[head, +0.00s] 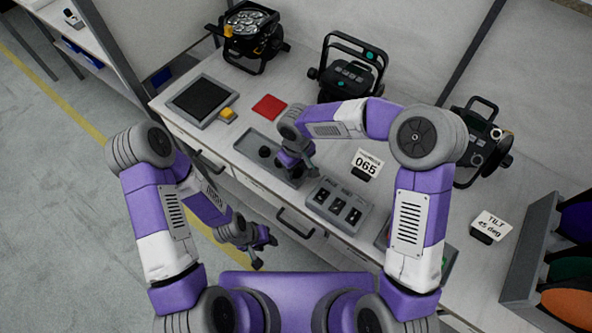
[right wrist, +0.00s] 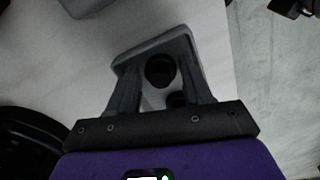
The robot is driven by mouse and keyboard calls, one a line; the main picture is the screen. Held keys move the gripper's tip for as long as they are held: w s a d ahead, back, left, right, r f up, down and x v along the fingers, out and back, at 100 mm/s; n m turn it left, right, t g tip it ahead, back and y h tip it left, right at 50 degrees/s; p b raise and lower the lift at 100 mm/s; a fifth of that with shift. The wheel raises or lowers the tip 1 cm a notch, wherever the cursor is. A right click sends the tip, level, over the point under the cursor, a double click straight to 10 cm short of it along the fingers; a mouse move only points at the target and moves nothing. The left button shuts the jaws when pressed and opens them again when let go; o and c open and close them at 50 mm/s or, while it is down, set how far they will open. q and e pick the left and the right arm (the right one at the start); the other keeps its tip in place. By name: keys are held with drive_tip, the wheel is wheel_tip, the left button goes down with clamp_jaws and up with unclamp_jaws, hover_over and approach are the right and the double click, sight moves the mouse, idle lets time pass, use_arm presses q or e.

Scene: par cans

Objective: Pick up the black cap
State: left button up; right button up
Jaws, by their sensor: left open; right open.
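A shallow grey tray (head: 246,142) on the bench holds small round black caps. One black cap (head: 265,151) shows in the head view left of my right gripper (head: 295,172), which reaches down over the tray and partly hides its contents. In the right wrist view a black cap (right wrist: 160,70) shows between the open fingers of my right gripper (right wrist: 160,82). A second black round piece (right wrist: 178,99) lies closer to the gripper's palm, partly hidden. I cannot tell the height of the fingers above the caps. My left gripper (head: 260,248) is open and empty, low in front of the bench.
A grey block with black slots (head: 338,203) and a "065" sign (head: 367,163) stand right of the tray. A red square (head: 269,107) and a black-topped pad (head: 200,98) lie behind and left. Several lamps, including one at the back (head: 350,72), line the bench.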

drive_tip(key=c, duration=0.8)
wheel_tip(320, 180, up, 10)
drive_tip(key=shift+r+p, duration=0.1)
drive_tip(key=shift+p, duration=1.15)
drive_tip(key=shift+c, duration=0.2)
